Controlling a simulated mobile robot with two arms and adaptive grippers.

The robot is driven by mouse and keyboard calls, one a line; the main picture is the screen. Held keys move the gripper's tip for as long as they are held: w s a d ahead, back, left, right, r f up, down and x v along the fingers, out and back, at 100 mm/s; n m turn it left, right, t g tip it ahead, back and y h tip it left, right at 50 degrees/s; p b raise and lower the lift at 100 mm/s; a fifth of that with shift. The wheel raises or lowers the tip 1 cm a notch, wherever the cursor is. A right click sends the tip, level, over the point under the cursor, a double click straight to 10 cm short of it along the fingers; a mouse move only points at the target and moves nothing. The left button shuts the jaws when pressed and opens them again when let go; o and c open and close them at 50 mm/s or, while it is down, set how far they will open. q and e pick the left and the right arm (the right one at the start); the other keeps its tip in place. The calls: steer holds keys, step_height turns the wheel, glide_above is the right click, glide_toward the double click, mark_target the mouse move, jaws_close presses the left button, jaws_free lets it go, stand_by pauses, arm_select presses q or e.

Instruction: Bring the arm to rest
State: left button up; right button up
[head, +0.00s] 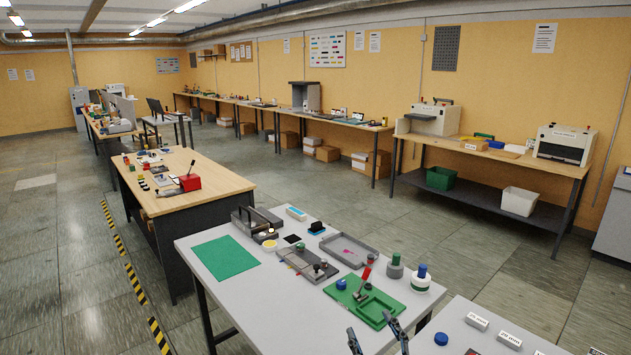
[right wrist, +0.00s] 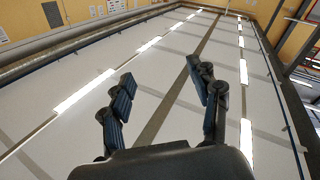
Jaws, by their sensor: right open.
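My right gripper (head: 374,337) shows at the bottom edge of the head view, its two dark fingers pointing up and apart, in front of the near grey table (head: 285,300). In the right wrist view the same gripper (right wrist: 164,82) is open with nothing between its fingers. Behind the fingers that view shows only the ceiling with its lamps and the upper walls, so the gripper points upward. My left gripper is not in the head view.
The near table holds a green mat (head: 225,257), a grey tray (head: 349,250), a green fixture (head: 366,299) and several small stamps and bottles. Another light table (head: 470,335) stands at bottom right. A wooden bench (head: 210,181) lies beyond. Open floor lies at left.

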steer(key=s+d+f+m+g+h, duration=0.4)
steer(key=s+d+f+m+h, duration=0.15)
steer(key=d+f, duration=0.2)
steer(key=s+d+f+g, duration=0.1)
steer(key=s+f+g, duration=0.3)
steer(key=s, duration=0.5)
steer(key=s+f+g, duration=0.3)
steer(key=s+f, duration=0.1)
steer(key=s, duration=0.4)
steer(key=s+d+f+g, duration=0.1)
steer(key=s+f+g, duration=0.3)
steer(key=s, duration=0.5)
step_height(320, 180, down, 30)
steer(key=g+b, duration=0.1)
steer(key=b, duration=0.5)
steer(key=s+d+f+b, duration=0.1)
steer(key=s+f+b, duration=0.1)
steer(key=s+f, duration=0.7)
steer(key=s+d+f+g+b, duration=0.1)
steer(key=s+d+f+b, duration=0.1)
steer(key=s+f, duration=0.6)
step_height(320, 180, down, 6)
steer(key=shift+s+r, duration=0.2)
steer(key=shift+s, duration=0.2)
steer(key=shift+n+y, duration=0.25)
